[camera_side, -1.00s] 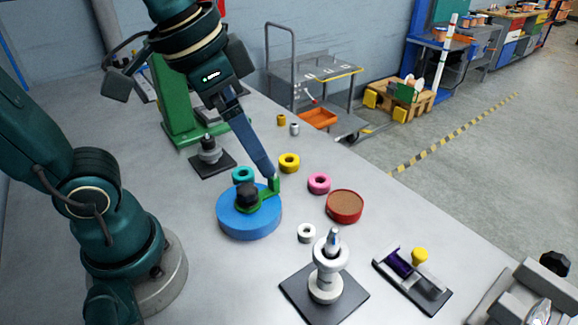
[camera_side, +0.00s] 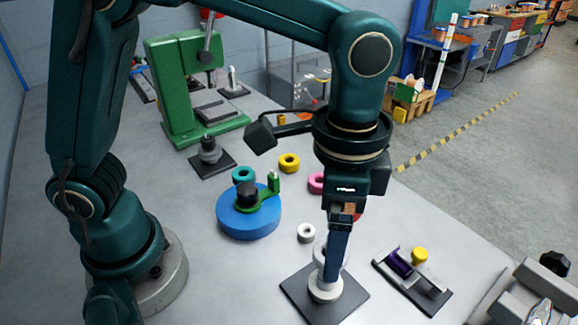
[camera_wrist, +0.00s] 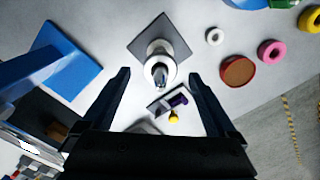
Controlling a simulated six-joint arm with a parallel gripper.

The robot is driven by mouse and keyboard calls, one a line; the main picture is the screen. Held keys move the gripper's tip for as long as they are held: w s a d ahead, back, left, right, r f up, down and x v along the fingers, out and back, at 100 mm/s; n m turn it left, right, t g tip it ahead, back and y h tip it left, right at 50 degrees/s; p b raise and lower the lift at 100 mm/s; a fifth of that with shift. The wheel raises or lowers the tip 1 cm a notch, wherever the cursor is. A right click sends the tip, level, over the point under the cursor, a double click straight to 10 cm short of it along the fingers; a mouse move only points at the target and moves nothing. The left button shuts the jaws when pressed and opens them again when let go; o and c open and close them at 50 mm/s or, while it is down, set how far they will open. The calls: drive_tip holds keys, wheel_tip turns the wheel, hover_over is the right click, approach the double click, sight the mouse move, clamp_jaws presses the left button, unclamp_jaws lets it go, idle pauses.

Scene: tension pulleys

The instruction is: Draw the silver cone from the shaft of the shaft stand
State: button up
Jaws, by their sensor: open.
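The shaft stand has a dark square base (camera_side: 298,296) and a white body (camera_side: 325,291) at the front middle of the bench. In the wrist view its white collar (camera_wrist: 150,72) shows from above. The silver cone (camera_wrist: 160,76) sits at the top of the shaft, between and beyond my fingertips in that view. My gripper (camera_wrist: 160,78) is open, pointing down over the stand, with a finger on each side of the cone. It also shows in the side view (camera_side: 332,288). I cannot tell whether the fingers touch anything.
A blue disc (camera_side: 248,222) with a green arm lies to the left. A white ring (camera_side: 306,233) lies just behind the stand. A dark holder with a purple roller (camera_side: 398,262) and a yellow knob stands close on the right. Teal, yellow and pink rings lie farther back.

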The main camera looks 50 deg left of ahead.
wheel_tip(320, 180, down, 2)
drive_tip(key=shift+f, duration=0.1)
clamp_jaws()
drive_tip(key=shift+r, duration=1.9)
idle(1.0)
drive_tip(key=shift+r, duration=1.65)
drive_tip(key=shift+r, duration=0.15)
drive_tip(key=shift+r, duration=0.8)
